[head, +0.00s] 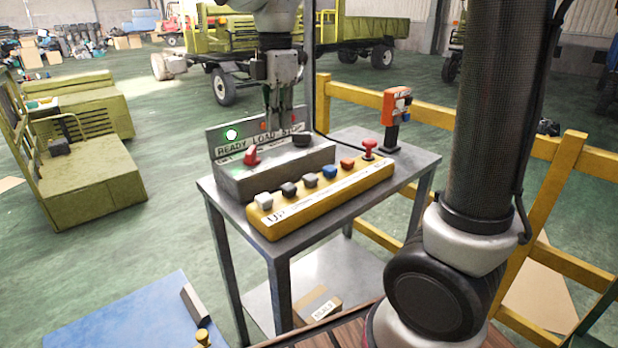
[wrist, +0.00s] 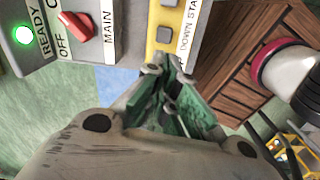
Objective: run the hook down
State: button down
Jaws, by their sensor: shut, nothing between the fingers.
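A yellow control box (head: 328,196) lies along the front of a metal table, with a row of buttons: white (head: 264,201), dark (head: 289,189), grey (head: 310,180), blue (head: 329,172), orange-red (head: 347,164), and a red mushroom knob (head: 369,148). My gripper (head: 276,128) is shut and empty, pointing down above the grey box behind the row. It also shows in the wrist view (wrist: 165,68). I see no hook.
The grey box (head: 285,177) carries a red switch (head: 252,158) and a black knob (head: 300,139). A sign behind has a lit green READY lamp (head: 232,134). Yellow railing (head: 560,165) runs at right.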

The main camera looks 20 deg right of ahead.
aim_at(283, 188)
jog(key=shift+s+d+f+n, duration=0.1)
jog(key=shift+n, duration=0.8)
notch_tip(283, 188, down, 14)
jog(key=shift+f, duration=0.1)
